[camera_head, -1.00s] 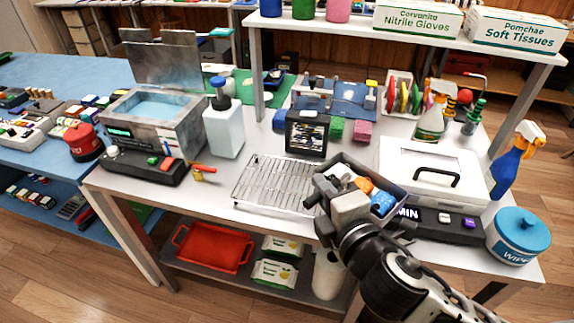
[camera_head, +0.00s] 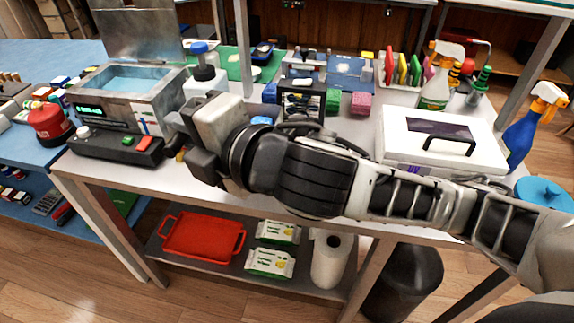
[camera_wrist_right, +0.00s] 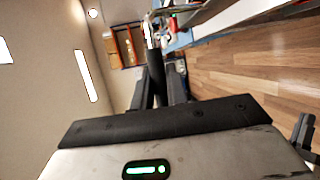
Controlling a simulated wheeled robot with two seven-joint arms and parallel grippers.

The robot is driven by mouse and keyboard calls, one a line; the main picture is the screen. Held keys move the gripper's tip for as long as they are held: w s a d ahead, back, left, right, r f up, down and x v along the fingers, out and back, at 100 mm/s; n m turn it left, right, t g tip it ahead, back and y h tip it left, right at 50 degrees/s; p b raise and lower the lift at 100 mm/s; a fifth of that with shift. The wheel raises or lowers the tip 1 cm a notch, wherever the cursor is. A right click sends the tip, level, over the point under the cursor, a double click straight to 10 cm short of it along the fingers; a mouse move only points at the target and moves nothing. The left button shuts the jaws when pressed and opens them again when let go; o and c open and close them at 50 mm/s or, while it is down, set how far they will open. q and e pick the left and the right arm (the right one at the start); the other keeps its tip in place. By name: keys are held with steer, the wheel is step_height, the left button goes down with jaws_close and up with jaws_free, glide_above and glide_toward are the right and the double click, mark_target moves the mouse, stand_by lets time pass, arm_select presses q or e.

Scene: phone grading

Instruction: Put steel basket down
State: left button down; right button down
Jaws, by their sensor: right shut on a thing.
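My right gripper (camera_head: 188,148) reaches left across the front of the table, just right of the black control box. It is shut, and its own body hides its fingertips in the head view. The basin (camera_head: 130,82) of the steel cleaner, with pale blue liquid, is up and left of the gripper. My left gripper is not in view.
The black control box (camera_head: 115,147) lies in front of the cleaner. A black stand (camera_head: 303,98), a white case (camera_head: 430,138) and spray bottles stand farther right. My arm covers the table's middle front.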

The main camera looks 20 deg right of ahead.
steer(key=shift+w+d+f, duration=0.1)
steer(key=shift+d+f, duration=0.05)
steer(key=w+d+f, duration=0.1)
steer(key=d, duration=0.1)
steer(key=w+d+f, duration=0.2)
steer(key=d, duration=0.1)
steer(key=w+d+f, duration=0.1)
steer(key=d, duration=0.2)
steer(key=shift+w+f+b, duration=0.15)
steer(key=shift+w+b, duration=0.15)
steer(key=shift+w, duration=0.05)
steer(key=d+f, duration=0.1)
steer(key=w+f, duration=0.1)
steer(key=d+f, duration=0.1)
steer(key=f, duration=0.1)
steer(key=shift+w+d+b, duration=0.35)
steer(key=shift+b, duration=0.05)
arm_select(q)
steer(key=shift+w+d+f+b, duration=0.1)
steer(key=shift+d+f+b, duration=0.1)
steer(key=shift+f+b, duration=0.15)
arm_select(e)
steer(key=f, duration=0.4)
steer(key=shift+w+d+f, duration=0.1)
steer(key=shift+w+d, duration=0.1)
steer(key=shift+d, duration=0.2)
steer(key=shift+f, duration=0.2)
steer(key=c, duration=1.4)
jaws_free()
